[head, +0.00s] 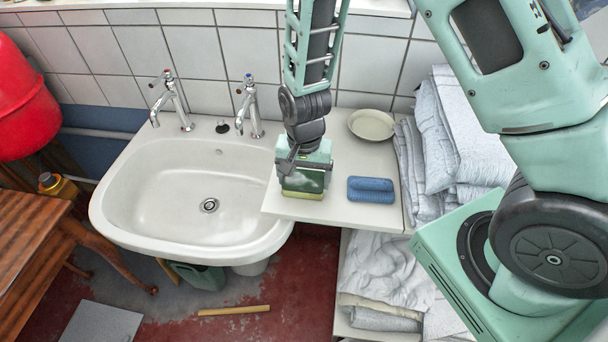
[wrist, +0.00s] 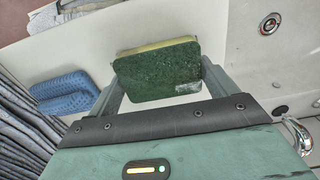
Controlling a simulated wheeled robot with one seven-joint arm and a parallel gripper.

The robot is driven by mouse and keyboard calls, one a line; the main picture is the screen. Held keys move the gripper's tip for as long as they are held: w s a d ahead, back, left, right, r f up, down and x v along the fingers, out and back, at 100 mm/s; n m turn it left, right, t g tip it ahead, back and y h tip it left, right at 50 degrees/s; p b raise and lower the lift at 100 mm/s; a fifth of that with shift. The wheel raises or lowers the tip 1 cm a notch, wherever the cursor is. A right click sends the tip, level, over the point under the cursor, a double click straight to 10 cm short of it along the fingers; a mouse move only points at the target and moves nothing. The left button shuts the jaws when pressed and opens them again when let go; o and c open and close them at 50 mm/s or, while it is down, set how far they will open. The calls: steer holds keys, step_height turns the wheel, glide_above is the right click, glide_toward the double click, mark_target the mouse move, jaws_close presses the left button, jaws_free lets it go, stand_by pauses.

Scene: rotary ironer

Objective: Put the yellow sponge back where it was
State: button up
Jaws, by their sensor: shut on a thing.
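The yellow sponge (head: 302,194) has a dark green scouring face and is held between the fingers of my gripper (head: 304,180). In the wrist view the sponge (wrist: 157,74) shows mostly its green side, with a yellow strip along the top edge. My gripper (wrist: 160,82) has one finger at each end of it. The sponge is at the left part of the white counter (head: 290,206), beside the sink (head: 150,200). I cannot tell whether its underside touches the counter.
A blue ribbed sponge (head: 371,190) lies on the counter right of my gripper; it also shows in the wrist view (wrist: 65,93). A pale round dish (head: 371,125) stands behind it. Folded towels (head: 455,135) are stacked at the right. Two taps (head: 250,105) rise behind the sink.

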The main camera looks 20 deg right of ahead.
mark_target(304, 179)
steer(key=o, duration=0.9)
steer(key=shift+c, duration=0.2)
steer(key=shift+r, duration=0.1)
step_height(304, 179, up, 11)
steer(key=b, duration=0.1)
steer(key=s+a+r+n, duration=0.3)
steer(key=s+r+n, duration=0.1)
steer(key=s+n, duration=0.3)
steer(key=s+a+r+n, duration=0.3)
steer(key=s+n, duration=0.4)
steer(key=s, duration=0.5)
steer(key=shift+a+r+n+y, duration=0.15)
steer(key=shift+r+n+y, duration=0.15)
steer(key=shift+r, duration=0.6)
